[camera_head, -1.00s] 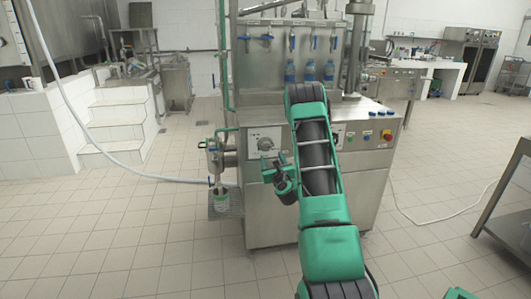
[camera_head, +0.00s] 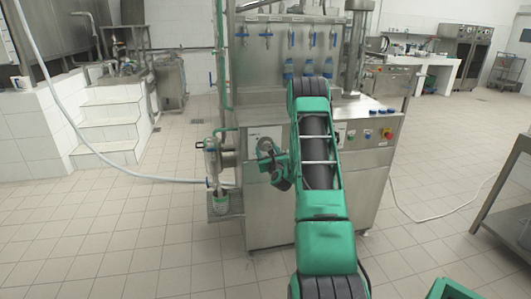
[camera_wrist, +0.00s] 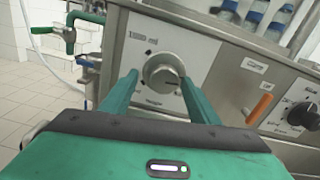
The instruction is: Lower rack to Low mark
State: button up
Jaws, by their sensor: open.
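The steel filling machine (camera_head: 268,215) stands in the middle of the head view. In the wrist view a round metal knob (camera_wrist: 163,73) sits on a pale plate (camera_wrist: 205,58) on the machine's front. My gripper (camera_wrist: 159,80) is open, with one green finger at each side of the knob; I cannot tell whether they touch it. In the head view my gripper (camera_head: 268,152) is at the left part of the front panel and hides most of the knob. I cannot make out the rack or a Low mark in these views.
An orange handle (camera_wrist: 260,109) and a black dial (camera_wrist: 304,114) are right of the knob. Blue-capped bottles (camera_wrist: 253,17) stand above. A green-handled valve (camera_wrist: 70,37) is at the left. Steps (camera_head: 106,125) and a side table (camera_head: 508,210) flank open floor.

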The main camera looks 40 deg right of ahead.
jog(key=shift+d, duration=0.15)
jog(key=shift+s+d, duration=0.1)
jog(key=shift+s, duration=0.05)
jog(key=c, duration=1)
jog(key=shift+f, duration=0.1)
